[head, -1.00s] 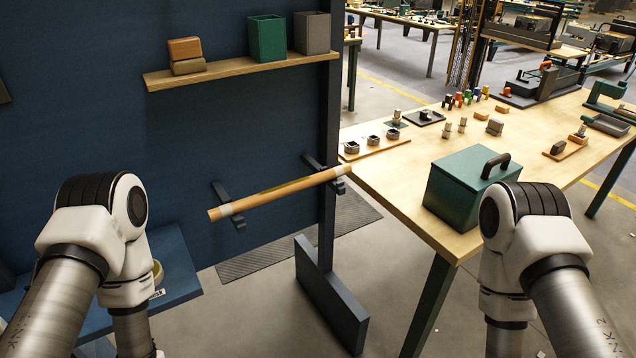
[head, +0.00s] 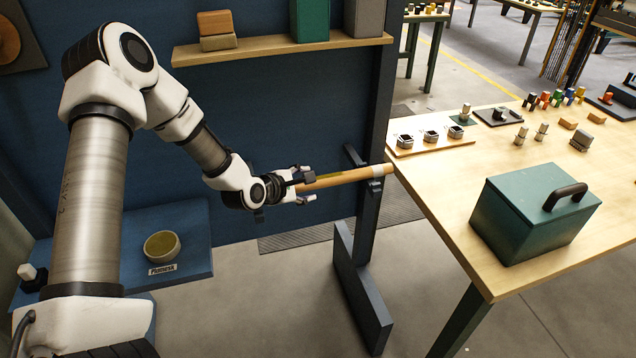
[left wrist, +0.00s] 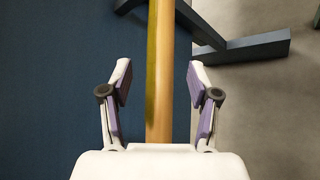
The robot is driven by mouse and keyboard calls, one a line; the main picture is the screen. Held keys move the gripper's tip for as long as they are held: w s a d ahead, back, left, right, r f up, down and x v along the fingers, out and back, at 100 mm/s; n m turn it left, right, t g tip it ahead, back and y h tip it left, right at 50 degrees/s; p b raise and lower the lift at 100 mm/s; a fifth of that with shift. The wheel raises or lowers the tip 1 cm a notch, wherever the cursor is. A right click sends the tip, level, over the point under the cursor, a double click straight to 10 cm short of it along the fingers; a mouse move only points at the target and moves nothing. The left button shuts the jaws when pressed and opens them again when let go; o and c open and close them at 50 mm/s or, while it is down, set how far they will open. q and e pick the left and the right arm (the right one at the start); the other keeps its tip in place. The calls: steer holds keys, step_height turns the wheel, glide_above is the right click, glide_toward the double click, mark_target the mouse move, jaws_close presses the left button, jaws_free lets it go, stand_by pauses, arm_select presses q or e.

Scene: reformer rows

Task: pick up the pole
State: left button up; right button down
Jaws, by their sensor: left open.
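The wooden pole (head: 345,178) has a pale band near its right end and rests on a dark hook on the blue panel. Its left part is hidden by my left gripper (head: 308,186). In the left wrist view the pole (left wrist: 160,75) runs lengthwise between the two spread fingers of my left gripper (left wrist: 157,85), with a gap on each side. The left gripper is open around the pole's left part and does not visibly touch it. My right gripper is not in view.
A shelf (head: 270,52) with blocks and bins is above the pole. A wooden table (head: 430,185) with a green toolbox (head: 525,215) stands at the right, near the pole's end. A blue ledge (head: 195,225) with a bowl (head: 162,246) is below my left arm.

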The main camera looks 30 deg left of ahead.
mark_target(314, 184)
arm_select(q)
steer(key=x, duration=0.3)
steer(key=shift+w+f+p, duration=0.25)
steer(key=shift+p, duration=0.1)
steer(key=shift+s, duration=0.15)
jaws_close()
